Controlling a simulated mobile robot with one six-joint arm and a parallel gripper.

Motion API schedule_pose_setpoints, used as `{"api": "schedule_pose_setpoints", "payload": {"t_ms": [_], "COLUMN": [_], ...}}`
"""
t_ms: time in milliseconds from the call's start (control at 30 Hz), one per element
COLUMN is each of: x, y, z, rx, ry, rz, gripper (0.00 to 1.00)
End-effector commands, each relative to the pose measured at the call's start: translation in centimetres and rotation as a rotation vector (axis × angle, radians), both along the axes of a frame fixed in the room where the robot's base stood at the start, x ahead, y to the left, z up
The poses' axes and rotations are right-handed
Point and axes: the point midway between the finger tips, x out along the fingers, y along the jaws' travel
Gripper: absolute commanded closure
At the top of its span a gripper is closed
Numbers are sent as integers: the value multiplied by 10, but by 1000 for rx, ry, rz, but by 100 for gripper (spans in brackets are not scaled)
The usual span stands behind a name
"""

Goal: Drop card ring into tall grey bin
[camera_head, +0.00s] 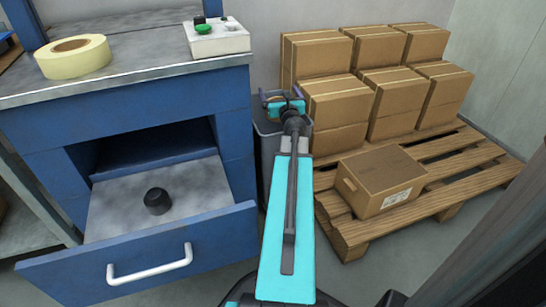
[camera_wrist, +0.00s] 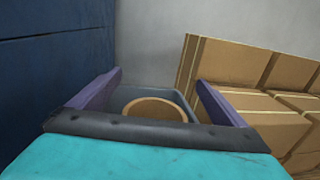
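The tall grey bin (camera_head: 271,150) stands on the floor between the blue bench and the pallet, partly hidden by my arm. My gripper (camera_head: 281,95) is over the bin's mouth. In the wrist view my gripper (camera_wrist: 157,84) has its two purple fingers wide apart, with nothing held between them. Past the fingers the grey bin's rim (camera_wrist: 181,98) shows. The tan card ring (camera_wrist: 155,103) appears within that rim, apart from the fingers, its lower part hidden by my gripper's body. How deep it lies I cannot tell.
The blue bench (camera_head: 215,105) on the left has an open drawer (camera_head: 195,200) holding a small black cylinder (camera_head: 157,201). A yellow tape roll (camera_head: 73,57) and a button box (camera_head: 217,38) sit on top. Cartons (camera_head: 335,105) stand on a wooden pallet (camera_head: 455,190) on the right.

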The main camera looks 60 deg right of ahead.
Motion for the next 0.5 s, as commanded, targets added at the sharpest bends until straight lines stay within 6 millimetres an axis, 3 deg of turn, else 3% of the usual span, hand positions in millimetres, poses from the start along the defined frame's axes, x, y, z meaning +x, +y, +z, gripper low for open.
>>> {"api": "schedule_pose_setpoints", "payload": {"t_ms": [500], "x": [-6], "y": [5], "z": [0], "rx": [1], "ry": [-1], "rz": [-1], "gripper": [0]}}
